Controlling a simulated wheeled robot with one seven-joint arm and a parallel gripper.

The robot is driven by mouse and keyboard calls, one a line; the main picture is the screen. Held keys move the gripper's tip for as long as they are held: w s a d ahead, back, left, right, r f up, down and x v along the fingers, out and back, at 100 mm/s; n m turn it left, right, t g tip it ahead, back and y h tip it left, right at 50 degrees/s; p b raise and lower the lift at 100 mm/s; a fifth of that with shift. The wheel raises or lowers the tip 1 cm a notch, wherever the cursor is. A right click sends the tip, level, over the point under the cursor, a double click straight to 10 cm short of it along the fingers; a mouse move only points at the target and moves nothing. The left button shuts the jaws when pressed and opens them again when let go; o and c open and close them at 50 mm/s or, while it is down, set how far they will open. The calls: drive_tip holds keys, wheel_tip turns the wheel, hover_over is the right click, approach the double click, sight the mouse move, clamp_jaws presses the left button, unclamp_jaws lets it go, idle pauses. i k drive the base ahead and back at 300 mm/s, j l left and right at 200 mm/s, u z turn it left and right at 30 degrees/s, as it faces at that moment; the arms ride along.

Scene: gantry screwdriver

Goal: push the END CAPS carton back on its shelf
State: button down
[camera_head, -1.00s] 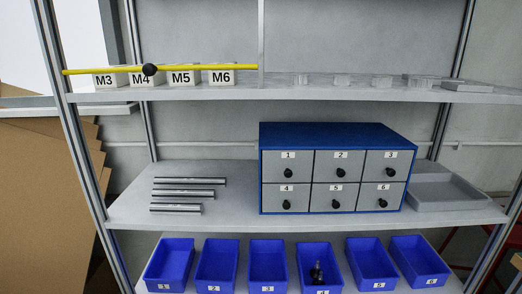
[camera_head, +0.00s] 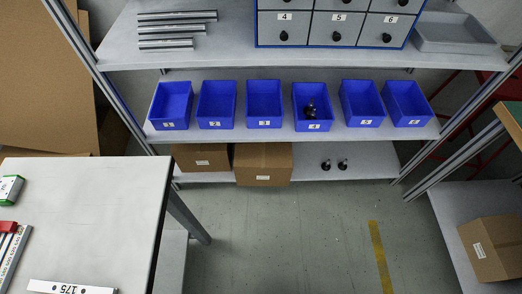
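Two brown cartons stand on the bottom shelf in the head view. The larger carton (camera_head: 263,163) sits further forward, and its lower front covers the shelf's front edge. The smaller carton (camera_head: 201,158) stands to its left and further back. A third brown carton (camera_head: 492,248) is on a low shelf at the right. Each has a small white label, too small to read, so I cannot tell which is END CAPS. My gripper is not in view.
Numbered blue bins (camera_head: 265,104) line the shelf above the cartons. Two small black objects (camera_head: 334,165) stand right of them. A white table (camera_head: 90,205) fills the left foreground. The grey floor (camera_head: 290,240) before the rack is clear, with a yellow stripe (camera_head: 380,255).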

sight(256, 164)
drive_tip(key=i+u, duration=0.15)
drive_tip(key=i, duration=0.45)
drive_tip(key=i+l+u, duration=0.1)
drive_tip(key=i, duration=0.5)
drive_tip(key=l+u, duration=0.1)
drive_tip(key=u, duration=1.3)
